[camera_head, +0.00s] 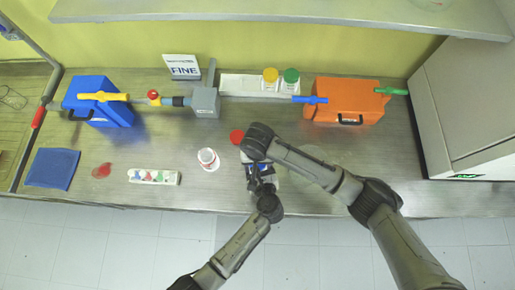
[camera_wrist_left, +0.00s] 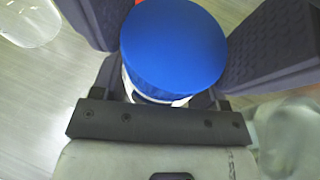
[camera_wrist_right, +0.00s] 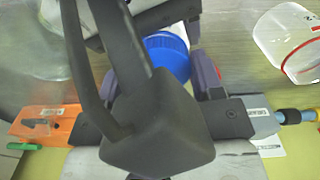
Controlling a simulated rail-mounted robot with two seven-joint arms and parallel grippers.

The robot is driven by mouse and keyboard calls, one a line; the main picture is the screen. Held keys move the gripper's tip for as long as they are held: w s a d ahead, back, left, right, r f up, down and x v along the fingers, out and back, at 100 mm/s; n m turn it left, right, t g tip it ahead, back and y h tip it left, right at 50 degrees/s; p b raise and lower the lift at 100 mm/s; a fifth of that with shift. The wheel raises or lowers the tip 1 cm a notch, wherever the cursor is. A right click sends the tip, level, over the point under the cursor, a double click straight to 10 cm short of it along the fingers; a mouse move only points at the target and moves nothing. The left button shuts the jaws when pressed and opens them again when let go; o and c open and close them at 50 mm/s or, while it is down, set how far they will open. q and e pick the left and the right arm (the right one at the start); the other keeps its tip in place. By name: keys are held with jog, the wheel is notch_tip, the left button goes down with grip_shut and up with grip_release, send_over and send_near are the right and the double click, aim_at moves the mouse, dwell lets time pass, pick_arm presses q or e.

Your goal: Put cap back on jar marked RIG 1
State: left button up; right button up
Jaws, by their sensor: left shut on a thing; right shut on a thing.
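A blue cap (camera_head: 250,169) is at the jar between my two grippers, near the bench's front edge. In the left wrist view the blue cap (camera_wrist_left: 173,45) sits over a white jar (camera_wrist_left: 130,88); I cannot tell if it is fully seated. My left gripper (camera_head: 262,186) is shut on the jar from the front. My right gripper (camera_head: 252,160) comes from above and is shut on the blue cap, which also shows in the right wrist view (camera_wrist_right: 168,57). No RIG 1 marking is legible, and the arms hide most of the jar.
An open jar with a red band (camera_head: 208,159) stands to the left, with a red cap (camera_head: 237,136) behind it. A blue box (camera_head: 103,100), grey block (camera_head: 205,101) and orange box (camera_head: 343,101) line the back. A color strip (camera_head: 153,177) lies front left.

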jog(key=o, duration=0.9)
jog(key=shift+r, duration=2.3)
jog(key=shift+c, duration=0.5)
